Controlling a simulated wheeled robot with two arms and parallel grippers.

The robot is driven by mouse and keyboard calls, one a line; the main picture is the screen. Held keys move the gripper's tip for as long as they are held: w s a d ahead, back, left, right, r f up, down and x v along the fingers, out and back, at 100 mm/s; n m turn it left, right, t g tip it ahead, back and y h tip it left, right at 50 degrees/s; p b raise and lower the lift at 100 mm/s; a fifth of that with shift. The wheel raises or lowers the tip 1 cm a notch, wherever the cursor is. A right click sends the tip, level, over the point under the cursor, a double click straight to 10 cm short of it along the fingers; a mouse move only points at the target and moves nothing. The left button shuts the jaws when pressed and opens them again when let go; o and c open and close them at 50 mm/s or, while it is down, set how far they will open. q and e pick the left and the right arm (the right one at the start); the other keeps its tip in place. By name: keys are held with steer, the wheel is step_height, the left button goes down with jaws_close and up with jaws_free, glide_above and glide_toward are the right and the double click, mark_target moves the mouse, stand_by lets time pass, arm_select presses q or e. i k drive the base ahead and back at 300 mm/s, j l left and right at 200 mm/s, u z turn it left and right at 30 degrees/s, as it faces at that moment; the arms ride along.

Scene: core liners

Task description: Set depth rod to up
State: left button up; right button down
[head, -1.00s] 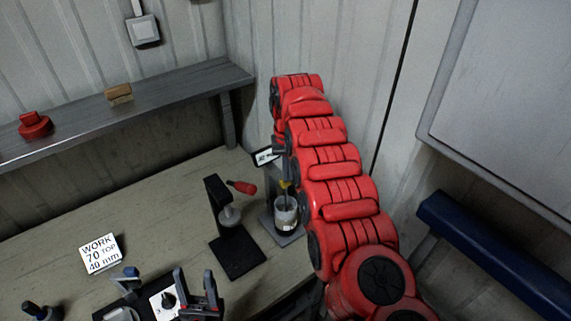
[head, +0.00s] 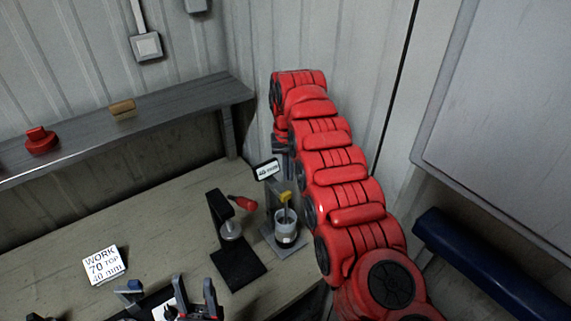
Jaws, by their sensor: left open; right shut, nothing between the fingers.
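A small stand (head: 270,243) with a grey base stands at the bench's right end. A yellow-topped part (head: 286,197), which looks like the depth rod, sits above its grey cup (head: 286,227). A thin shaft runs down into the cup; its lower end is hidden. A label (head: 267,170) reading about 40 mm is at the top of the stand. My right gripper (head: 281,146) is shut and empty, above and behind the label, apart from the yellow part and partly hidden by my red arm. My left gripper (head: 195,300) appears at the bottom edge, its two fingers apart.
A black stand (head: 238,267) with a red-handled lever (head: 243,203) is just left of the cup. A card (head: 105,266) reads WORK 70 TOP 40 mm. A shelf (head: 180,112) runs behind. A blue bar (head: 480,262) is at right. The bench middle is clear.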

mark_target(286, 210)
steer(key=k, duration=1)
